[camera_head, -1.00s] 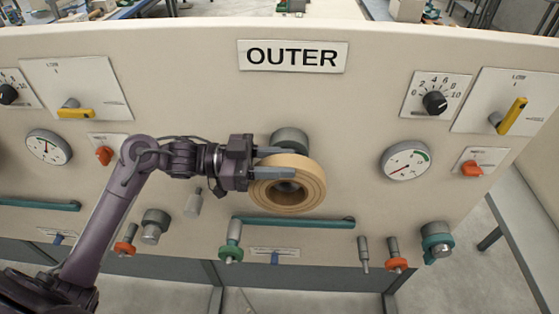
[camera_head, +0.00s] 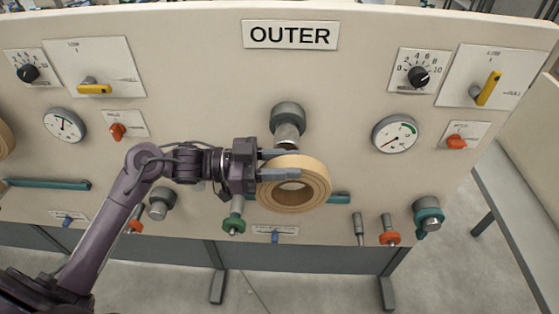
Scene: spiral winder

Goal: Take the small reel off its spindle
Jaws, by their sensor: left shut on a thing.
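The small reel (camera_head: 312,193) is a tan, ring-shaped roll with an open centre. My left gripper (camera_head: 285,168) is shut on its rim from the left, with one finger across its near face. The spindle (camera_head: 288,122) is a grey metal stub with a dark collar, on the panel under the "OUTER" sign. It shows bare above the reel. The reel is in front of the panel, below the spindle and apart from it. My right gripper is not in the picture.
A teal bar (camera_head: 340,198) is partly hidden behind the reel. Below are a green-handled fitting (camera_head: 234,222), an orange one (camera_head: 389,236) and a teal-ringed knob (camera_head: 428,217). A gauge (camera_head: 395,134) is at right. Part of another tan roll (camera_head: 5,139) shows at the left edge.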

